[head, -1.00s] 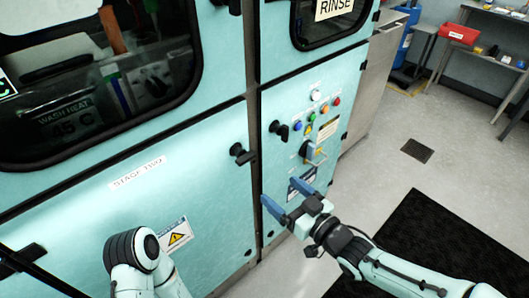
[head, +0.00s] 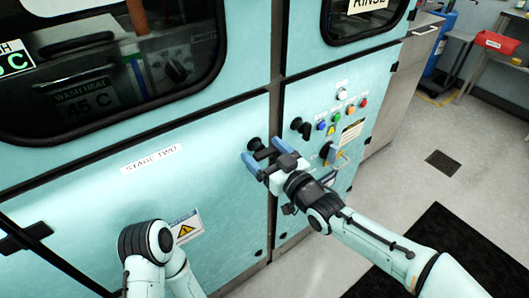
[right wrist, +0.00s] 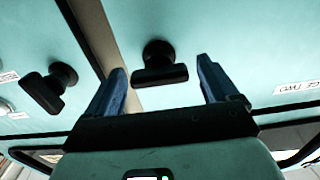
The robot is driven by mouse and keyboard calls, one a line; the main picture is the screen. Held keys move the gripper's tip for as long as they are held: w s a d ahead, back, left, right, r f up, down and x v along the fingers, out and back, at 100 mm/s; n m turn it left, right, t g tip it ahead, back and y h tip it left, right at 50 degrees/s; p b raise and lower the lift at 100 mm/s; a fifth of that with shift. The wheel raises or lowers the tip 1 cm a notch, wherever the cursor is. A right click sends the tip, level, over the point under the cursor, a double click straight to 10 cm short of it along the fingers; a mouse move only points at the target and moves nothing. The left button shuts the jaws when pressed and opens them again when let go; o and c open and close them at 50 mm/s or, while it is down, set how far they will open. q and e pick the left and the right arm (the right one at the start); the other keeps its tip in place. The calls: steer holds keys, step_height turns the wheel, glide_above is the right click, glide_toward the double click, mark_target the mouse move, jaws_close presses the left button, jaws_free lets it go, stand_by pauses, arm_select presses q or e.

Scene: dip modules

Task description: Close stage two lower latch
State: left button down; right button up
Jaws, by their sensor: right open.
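The stage two lower latch (head: 256,145) is a black knob with a short bar handle at the right edge of the teal door marked STAGE TWO (head: 205,190). It also shows in the right wrist view (right wrist: 160,74), its bar lying crosswise between the fingers. My right gripper (head: 262,150) is open, its blue fingers reaching to either side of the latch. In the right wrist view (right wrist: 160,66) a gap shows on both sides of the bar, so it is not gripped. My left gripper is out of view; only part of my left arm shows at the bottom.
Another black latch (head: 302,127) is on the neighbouring panel to the right, also in the right wrist view (right wrist: 48,88). Coloured buttons (head: 332,130) and a rotary switch (head: 328,153) sit beside it. A black mat (head: 430,255) lies on the open floor at right.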

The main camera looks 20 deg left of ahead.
steer(key=shift+w+a, duration=0.15)
steer(key=shift+a, duration=0.1)
steer(key=c, duration=1)
steer(key=shift+o, duration=0.2)
